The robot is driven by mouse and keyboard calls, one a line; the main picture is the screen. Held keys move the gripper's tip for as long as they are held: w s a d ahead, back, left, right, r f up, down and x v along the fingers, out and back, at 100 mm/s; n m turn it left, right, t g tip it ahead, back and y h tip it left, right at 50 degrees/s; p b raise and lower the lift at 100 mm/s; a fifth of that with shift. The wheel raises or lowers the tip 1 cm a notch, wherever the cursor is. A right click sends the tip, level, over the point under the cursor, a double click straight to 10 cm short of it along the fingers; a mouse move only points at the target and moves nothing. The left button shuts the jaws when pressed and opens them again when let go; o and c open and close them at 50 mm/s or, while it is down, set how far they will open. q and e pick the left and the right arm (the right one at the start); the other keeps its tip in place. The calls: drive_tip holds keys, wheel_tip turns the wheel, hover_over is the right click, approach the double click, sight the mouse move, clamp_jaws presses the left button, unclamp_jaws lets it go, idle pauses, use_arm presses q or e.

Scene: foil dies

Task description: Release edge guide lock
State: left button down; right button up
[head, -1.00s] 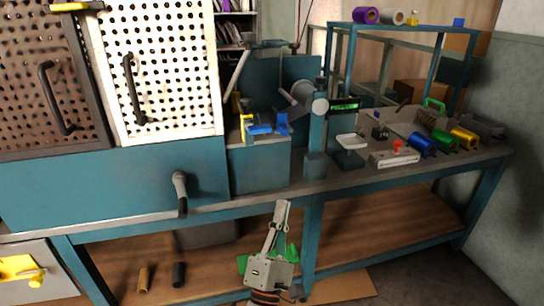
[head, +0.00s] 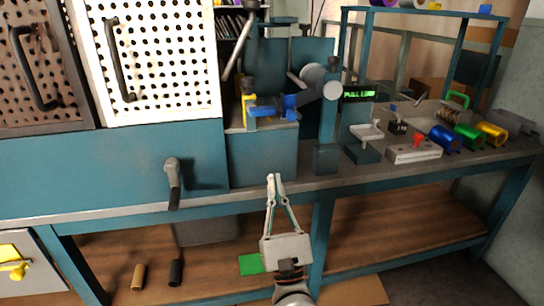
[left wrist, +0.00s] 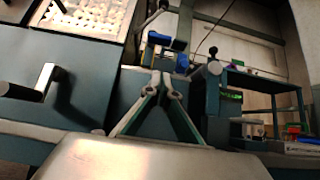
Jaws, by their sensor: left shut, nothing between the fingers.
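A blue part (head: 270,110) beside a yellow upright guide (head: 249,112) sits on top of the teal block (head: 262,158) at the front of the machine. I cannot tell for sure which piece is the edge guide lock. The blue part also shows in the left wrist view (left wrist: 166,41). My left gripper (head: 274,179) points up in front of the teal block, below the blue part and apart from it. Its fingers meet at the tips with nothing between them, and they show in the left wrist view (left wrist: 160,80). My right gripper is out of view.
A dark crank handle (head: 173,182) sticks out of the teal front panel at left. A sign (head: 359,93) reads "PULL LAMP" or similar. A white box with a red button (head: 415,149) and coloured rolls (head: 467,136) stand on the bench at right. The lower shelf (head: 400,225) lies below.

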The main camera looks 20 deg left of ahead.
sight(261, 110)
use_arm(q)
drive_tip(key=shift+s+d+r+p+x, duration=0.2)
drive_tip(key=shift+s+r+x, duration=0.15)
drive_tip(key=shift+x, duration=1.65)
drive_tip(key=shift+s+d+r+p+x, duration=0.15)
drive_tip(key=shift+s+r+x, duration=0.15)
drive_tip(key=shift+x, duration=1.75)
drive_tip(key=shift+s+d+r+p+x, duration=0.15)
drive_tip(key=shift+r+x, duration=0.25)
drive_tip(key=shift+x, duration=1.6)
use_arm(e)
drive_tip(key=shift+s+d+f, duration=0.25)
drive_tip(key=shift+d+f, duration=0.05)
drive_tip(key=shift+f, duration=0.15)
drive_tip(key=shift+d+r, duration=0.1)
